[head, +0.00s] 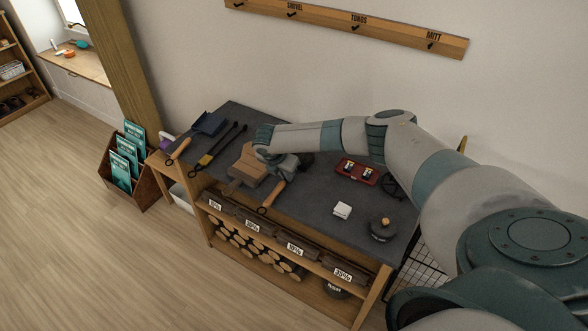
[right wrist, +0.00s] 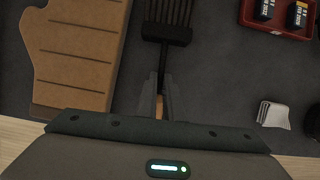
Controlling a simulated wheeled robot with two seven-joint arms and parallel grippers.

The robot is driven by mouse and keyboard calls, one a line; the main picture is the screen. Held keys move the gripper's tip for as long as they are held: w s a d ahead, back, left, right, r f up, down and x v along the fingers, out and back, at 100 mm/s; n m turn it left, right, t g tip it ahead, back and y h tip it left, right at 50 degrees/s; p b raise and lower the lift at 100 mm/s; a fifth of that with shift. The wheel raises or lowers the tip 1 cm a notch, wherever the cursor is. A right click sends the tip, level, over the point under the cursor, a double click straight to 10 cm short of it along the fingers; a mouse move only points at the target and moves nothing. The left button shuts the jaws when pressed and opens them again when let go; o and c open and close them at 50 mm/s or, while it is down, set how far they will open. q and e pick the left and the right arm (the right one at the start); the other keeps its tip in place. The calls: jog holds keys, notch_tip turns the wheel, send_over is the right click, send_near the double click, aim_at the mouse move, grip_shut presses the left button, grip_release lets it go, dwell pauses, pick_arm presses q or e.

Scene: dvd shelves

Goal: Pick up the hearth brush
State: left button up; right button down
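The hearth brush lies on the dark tabletop. Its wooden handle (head: 273,194) shows in the head view, with a ring at its near end; my right arm hides its head. In the right wrist view its black bristled head (right wrist: 167,32) points up the picture, and its shaft runs down between my fingers. My right gripper (right wrist: 160,88) is directly over the brush, its fingers close against both sides with no clear gap. In the head view the right gripper (head: 285,168) is partly hidden by its own wrist. My left gripper is not in view.
A brown mitt (head: 247,163) lies just left of the brush, also in the right wrist view (right wrist: 75,55). Tongs, a shovel (head: 208,123) and a yellow-banded tool lie farther left.

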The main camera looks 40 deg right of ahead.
dwell(0.3)
